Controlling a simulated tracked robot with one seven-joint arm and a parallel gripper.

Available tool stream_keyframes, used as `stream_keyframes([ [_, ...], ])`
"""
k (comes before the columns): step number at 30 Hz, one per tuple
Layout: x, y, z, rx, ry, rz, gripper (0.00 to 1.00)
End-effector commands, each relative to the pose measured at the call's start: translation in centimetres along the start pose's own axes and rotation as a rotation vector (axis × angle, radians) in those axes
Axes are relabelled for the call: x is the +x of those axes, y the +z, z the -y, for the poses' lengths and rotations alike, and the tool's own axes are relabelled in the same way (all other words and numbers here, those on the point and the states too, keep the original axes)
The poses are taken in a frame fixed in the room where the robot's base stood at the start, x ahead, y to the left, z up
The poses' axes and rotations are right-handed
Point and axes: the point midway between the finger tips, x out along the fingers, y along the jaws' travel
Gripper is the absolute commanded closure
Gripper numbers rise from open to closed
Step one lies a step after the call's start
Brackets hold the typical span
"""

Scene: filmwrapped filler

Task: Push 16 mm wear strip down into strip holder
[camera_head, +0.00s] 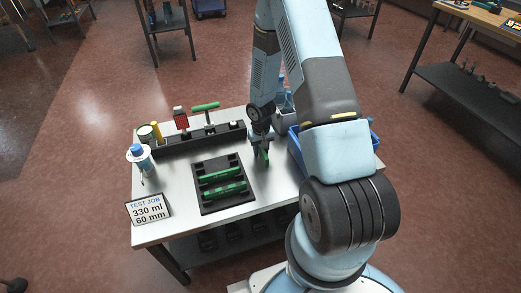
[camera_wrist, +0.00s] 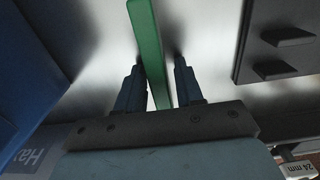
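My gripper (camera_head: 263,141) is low over the bare table to the right of the black tray. A green strip (camera_head: 265,154) shows at its fingertips. In the wrist view, the green strip (camera_wrist: 149,45) runs lengthwise between my two fingers (camera_wrist: 159,68). A narrow gap shows between the strip and the right finger, so the fingers look open around it. The strip's lower end is hidden behind my gripper. The black tray (camera_head: 204,207) holds green strips (camera_head: 222,175) lying across it; its corner also shows in the wrist view (camera_wrist: 258,65). No 16 mm marking is readable.
A long black rack (camera_head: 190,141) with upright tools stands at the back. A blue bin (camera_head: 296,150) is right of my gripper. A blue-and-white bottle (camera_head: 139,157) and a "TEST JOB" sign (camera_head: 149,209) stand at the left. A "24 mm" label (camera_wrist: 273,70) is by the tray.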

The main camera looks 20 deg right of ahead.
Motion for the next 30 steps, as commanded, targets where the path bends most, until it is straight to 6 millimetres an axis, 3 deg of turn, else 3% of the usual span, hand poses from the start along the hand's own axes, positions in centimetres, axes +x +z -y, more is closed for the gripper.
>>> stream_keyframes([
  [3, 0.0, 0.0, 0.0, 0.000, 0.000, 0.000, 0.53],
  [14, -0.6, 0.0, 0.0, 0.000, 0.000, -0.001, 0.53],
  [30, -8.6, -0.1, -0.1, 0.002, 0.000, -0.002, 0.53],
])
